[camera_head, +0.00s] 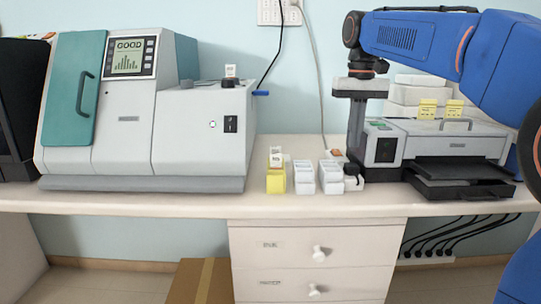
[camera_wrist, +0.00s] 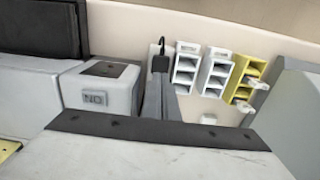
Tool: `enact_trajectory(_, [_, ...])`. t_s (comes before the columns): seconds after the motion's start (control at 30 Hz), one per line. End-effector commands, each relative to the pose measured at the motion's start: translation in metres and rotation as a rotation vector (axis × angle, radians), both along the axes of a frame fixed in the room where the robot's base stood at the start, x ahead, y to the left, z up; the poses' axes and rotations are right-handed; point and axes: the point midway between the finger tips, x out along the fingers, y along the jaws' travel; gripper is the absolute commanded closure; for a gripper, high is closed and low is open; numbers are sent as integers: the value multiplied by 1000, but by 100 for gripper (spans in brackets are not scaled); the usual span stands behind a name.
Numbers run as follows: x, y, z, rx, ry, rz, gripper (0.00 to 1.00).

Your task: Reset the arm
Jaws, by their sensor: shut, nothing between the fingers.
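My gripper (camera_head: 354,160) hangs downward beside the left end of the printer-like machine. Its fingers are together with nothing held; the tips are near a small black-and-white item (camera_head: 353,183). I cannot tell whether they touch it. In the wrist view the gripper's grey finger part (camera_wrist: 160,95) points toward the bench. Left of it in the head view stand two white slide racks (camera_head: 304,178) and a yellow rack (camera_head: 276,182) with a pale piece in its top. The racks also show in the wrist view, the yellow one (camera_wrist: 243,80) at right.
A large staining machine (camera_head: 122,110) with a teal door and a screen reading GOOD fills the left bench. The printer-like machine (camera_head: 455,145) has an open dark tray and stands close to my gripper. White boxes with yellow labels (camera_head: 428,108) are behind it.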

Motion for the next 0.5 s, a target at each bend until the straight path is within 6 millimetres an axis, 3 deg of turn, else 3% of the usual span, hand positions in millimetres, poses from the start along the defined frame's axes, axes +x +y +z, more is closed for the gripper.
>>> enact_trajectory(0.5, [-31, -11, -15, 5, -42, 0, 100])
